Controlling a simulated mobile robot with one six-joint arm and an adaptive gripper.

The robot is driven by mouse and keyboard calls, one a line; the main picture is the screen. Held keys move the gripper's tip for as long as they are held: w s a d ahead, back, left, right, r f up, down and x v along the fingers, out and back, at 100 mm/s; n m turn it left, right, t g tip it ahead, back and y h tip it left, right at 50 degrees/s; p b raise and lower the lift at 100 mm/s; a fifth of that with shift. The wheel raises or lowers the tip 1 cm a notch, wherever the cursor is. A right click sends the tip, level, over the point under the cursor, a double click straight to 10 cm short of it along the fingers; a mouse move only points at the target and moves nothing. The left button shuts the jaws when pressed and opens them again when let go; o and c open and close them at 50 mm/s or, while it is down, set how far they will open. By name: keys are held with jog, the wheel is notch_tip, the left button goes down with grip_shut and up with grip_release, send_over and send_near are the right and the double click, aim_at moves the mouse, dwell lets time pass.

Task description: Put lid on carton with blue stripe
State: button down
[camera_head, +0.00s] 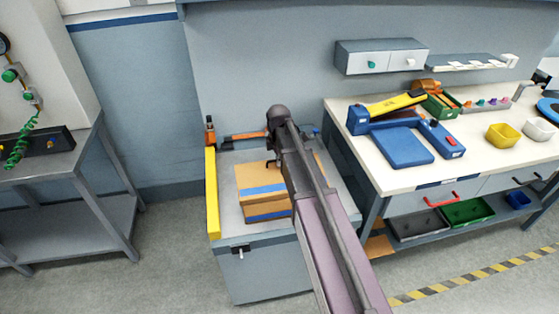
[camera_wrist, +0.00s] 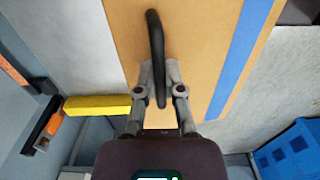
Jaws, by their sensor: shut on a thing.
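The tan cardboard carton (camera_head: 265,214) with a blue stripe stands on the grey bench in the head view. A flat tan lid (camera_head: 254,178) with a blue stripe lies over its top. In the wrist view the lid (camera_wrist: 190,45) fills the upper middle, its blue stripe at the right. A black curved handle (camera_wrist: 156,35) rises from the lid. My gripper (camera_wrist: 159,80) is shut on this handle; it also shows in the head view (camera_head: 272,165). My arm hides the right part of the carton and lid. I cannot tell whether the lid sits fully flush.
A yellow bar (camera_head: 212,190) runs along the bench's left edge, and an orange-and-black part (camera_head: 248,135) lies behind the carton. The left side table's lower shelf is clear.

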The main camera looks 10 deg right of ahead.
aim_at(279, 168)
jog(key=shift+s, duration=0.25)
dwell(0.6)
jog(key=shift+f+b, duration=1.8)
dwell(1.7)
dwell(0.3)
jog(key=c, duration=0.7)
grip_release()
